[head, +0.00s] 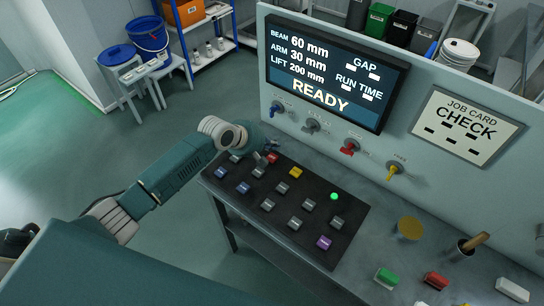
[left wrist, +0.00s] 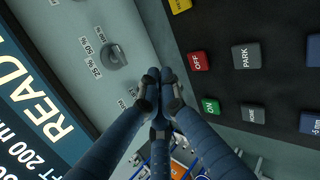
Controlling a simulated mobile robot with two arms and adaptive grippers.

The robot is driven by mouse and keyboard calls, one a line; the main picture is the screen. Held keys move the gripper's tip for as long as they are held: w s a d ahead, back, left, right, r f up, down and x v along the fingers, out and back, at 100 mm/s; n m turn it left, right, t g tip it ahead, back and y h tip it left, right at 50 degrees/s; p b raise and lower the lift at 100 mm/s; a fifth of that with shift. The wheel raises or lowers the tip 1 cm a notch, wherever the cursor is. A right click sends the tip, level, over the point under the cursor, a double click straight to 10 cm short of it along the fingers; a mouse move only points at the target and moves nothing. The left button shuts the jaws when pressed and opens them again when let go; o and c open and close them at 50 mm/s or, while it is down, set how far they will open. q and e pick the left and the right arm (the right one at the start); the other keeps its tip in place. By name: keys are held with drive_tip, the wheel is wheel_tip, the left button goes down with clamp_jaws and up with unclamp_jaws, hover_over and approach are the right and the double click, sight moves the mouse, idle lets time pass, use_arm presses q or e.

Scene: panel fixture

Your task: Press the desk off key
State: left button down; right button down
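The red OFF key (left wrist: 198,61) sits on the black key panel (left wrist: 225,25), between a yellow key (left wrist: 180,5) and the green ON key (left wrist: 211,106). In the head view the red key (head: 273,158) is near the panel's far edge. My left gripper (left wrist: 160,75) is shut and empty, its fingertips together. In the wrist view the fingertips appear just left of the OFF key, apart from it in the picture; their height above the desk is hard to tell. In the head view the left gripper (head: 265,151) partly hides that corner of keys. My right gripper is out of view.
Grey PARK (left wrist: 241,57) and HOME (left wrist: 253,114) keys are close by. The upright wall with knobs (head: 312,125) and a READY screen (head: 335,75) stands behind the panel. A green lamp (head: 334,196) glows.

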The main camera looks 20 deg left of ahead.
use_arm(q)
drive_tip(key=w+a+r+n, duration=0.1)
drive_tip(key=w+a+r, duration=0.1)
drive_tip(key=shift+w+n+t, duration=0.3)
drive_tip(key=shift+n, duration=0.1)
drive_tip(key=shift+f, duration=0.15)
drive_tip(key=b, duration=0.7)
hover_over(270, 158)
wheel_tip(270, 158, down, 6)
drive_tip(key=shift+f, duration=0.2)
drive_tip(key=shift+f+b, duration=0.5)
drive_tip(key=shift+f, duration=0.6)
drive_tip(key=shift+f, duration=0.4)
